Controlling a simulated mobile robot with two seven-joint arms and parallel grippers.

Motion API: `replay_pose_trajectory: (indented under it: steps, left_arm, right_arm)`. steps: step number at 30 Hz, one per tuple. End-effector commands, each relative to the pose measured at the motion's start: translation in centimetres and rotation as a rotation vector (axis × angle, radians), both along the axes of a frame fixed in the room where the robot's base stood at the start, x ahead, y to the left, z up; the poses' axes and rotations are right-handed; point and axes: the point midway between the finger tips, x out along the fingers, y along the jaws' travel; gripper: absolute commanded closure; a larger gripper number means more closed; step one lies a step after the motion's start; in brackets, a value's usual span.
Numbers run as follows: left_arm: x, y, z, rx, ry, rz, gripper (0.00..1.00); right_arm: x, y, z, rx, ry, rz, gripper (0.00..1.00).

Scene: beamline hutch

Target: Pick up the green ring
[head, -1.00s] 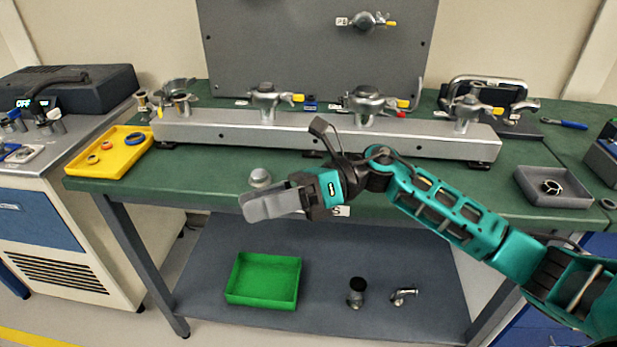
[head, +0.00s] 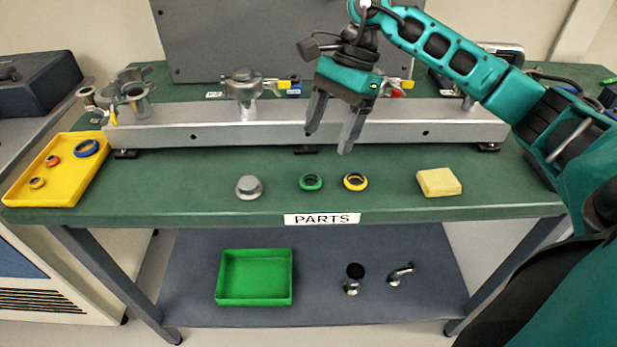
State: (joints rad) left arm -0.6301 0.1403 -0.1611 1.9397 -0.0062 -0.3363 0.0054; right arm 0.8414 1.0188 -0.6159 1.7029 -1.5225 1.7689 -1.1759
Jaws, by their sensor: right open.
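The green ring (head: 311,182) lies flat on the green bench top, above and left of the middle of the PARTS label. It has a dark opening. My right gripper (head: 328,144) is open and empty, with its two grey fingers pointing down. In the picture the fingertips are just above the green ring and a yellow ring, in front of the metal rail. They are apart from the ring. My left gripper is not in view.
A yellow ring (head: 355,182) lies close to the right of the green one. A grey cap (head: 249,187) is to the left, a yellow block (head: 439,182) to the right. The long metal rail (head: 200,127) stands behind. A yellow tray (head: 22,190) is at left; a green bin (head: 254,299) sits below.

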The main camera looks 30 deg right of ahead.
Motion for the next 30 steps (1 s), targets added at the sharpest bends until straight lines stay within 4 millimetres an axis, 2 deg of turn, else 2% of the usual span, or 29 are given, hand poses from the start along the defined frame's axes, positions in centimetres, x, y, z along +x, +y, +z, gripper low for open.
replay_pose_trajectory:
  steps: [3,11,19,27,30]
  left_arm:
    - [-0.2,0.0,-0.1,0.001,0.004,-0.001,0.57]
    - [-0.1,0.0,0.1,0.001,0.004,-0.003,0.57]
    - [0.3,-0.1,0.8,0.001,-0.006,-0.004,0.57]
    - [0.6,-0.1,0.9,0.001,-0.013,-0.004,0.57]
    - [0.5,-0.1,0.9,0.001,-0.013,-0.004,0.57]
  right_arm:
    - [-0.2,0.8,-1.8,0.001,0.003,0.001,0.27]
    - [-0.3,1.7,-3.7,0.003,0.001,0.0,0.27]
    - [-0.5,3.2,-7.1,0.003,0.002,-0.001,0.27]
    - [-0.5,3.3,-7.5,0.001,-0.001,-0.002,0.27]
    - [-0.5,3.3,-7.5,0.002,-0.001,-0.002,0.35]
